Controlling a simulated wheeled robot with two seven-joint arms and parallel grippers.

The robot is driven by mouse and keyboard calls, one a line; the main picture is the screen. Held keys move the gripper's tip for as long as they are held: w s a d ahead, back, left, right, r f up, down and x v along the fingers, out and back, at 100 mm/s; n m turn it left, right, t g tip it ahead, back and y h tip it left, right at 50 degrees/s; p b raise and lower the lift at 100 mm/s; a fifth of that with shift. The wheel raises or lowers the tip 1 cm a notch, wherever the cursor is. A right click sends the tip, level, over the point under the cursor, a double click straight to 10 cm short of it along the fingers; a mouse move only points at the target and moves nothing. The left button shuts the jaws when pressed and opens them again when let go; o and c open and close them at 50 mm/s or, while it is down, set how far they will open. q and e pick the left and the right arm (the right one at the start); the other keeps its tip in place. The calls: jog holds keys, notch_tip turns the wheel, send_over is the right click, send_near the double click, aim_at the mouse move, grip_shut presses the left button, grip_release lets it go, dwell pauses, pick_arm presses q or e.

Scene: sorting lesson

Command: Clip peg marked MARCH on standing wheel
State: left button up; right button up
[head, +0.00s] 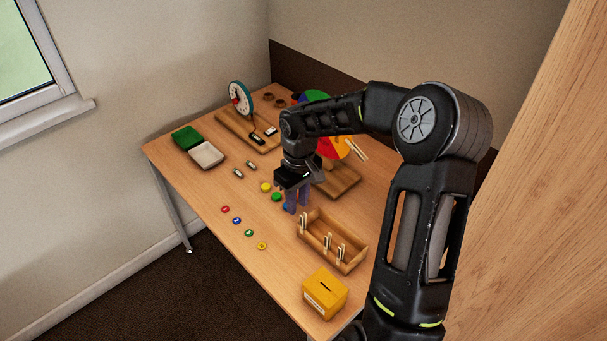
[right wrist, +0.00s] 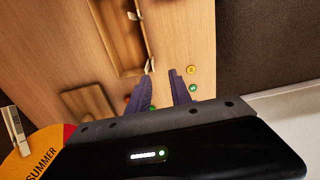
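The standing wheel (head: 332,150), with coloured sectors, stands at the back of the table, partly hidden by my right arm. Pale pegs (head: 358,149) stick out from its right edge. In the right wrist view its orange sector, lettered SUMMER (right wrist: 38,160), shows with a pale peg (right wrist: 14,124) at its edge. Pale pegs (head: 327,241) stand in a wooden tray (head: 352,262); I cannot read which is marked MARCH. My right gripper (head: 297,207) points down just behind the tray. Its fingers (right wrist: 163,82) are apart with nothing visible held. My left gripper is out of view.
Several coloured discs (head: 237,221) lie left of the right gripper. A yellow slotted box (head: 325,293) stands at the front.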

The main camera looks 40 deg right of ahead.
jog(key=shift+d+r, duration=0.9)
jog(key=shift+f, duration=0.1)
jog(key=shift+f+b, duration=2.6)
jog(key=shift+f, duration=0.9)
jog(key=shift+c, duration=0.4)
grip_shut()
jog(key=shift+r, duration=0.15)
notch_tip(320, 180, up, 5)
jog(key=p, duration=0.3)
jog(key=shift+p, duration=0.3)
